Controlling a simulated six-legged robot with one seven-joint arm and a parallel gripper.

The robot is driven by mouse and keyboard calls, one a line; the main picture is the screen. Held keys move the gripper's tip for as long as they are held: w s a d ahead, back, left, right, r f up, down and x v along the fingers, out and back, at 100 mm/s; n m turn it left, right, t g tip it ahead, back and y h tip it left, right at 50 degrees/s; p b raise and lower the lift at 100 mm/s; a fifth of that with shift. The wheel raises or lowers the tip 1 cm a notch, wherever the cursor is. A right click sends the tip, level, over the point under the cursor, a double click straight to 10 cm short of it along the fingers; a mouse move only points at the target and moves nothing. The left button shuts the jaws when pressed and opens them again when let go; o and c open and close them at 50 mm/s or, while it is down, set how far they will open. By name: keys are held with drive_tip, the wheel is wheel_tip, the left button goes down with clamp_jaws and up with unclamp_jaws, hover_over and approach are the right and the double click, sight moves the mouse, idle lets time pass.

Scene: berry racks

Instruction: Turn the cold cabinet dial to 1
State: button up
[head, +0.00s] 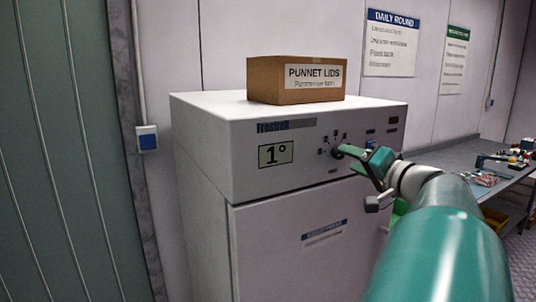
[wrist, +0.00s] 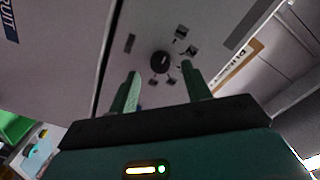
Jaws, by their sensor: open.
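The cold cabinet (head: 290,215) is a pale box with a control panel along its upper front. Its display (head: 276,153) reads 1°. The dial (wrist: 160,62) is a round dark knob with a small light mark, ringed by small dark label plates. In the wrist view my gripper (wrist: 162,72) is open, with one green finger to each side below the dial. The dial appears just beyond the fingertips, with no visible contact.
A cardboard box marked PUNNET LIDS (head: 290,92) sits on the cabinet top. A bench (head: 450,155) with small items stands at the right. Two notices, including DAILY ROUND (head: 391,43), hang on the wall behind. A ribbed green panel (head: 60,150) is at the left.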

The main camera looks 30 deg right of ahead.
sight(338, 153)
drive_tip(key=shift+w+a, duration=0.1)
drive_tip(key=shift+w, duration=1.3)
drive_tip(key=c, duration=1)
drive_tip(key=shift+m, duration=1)
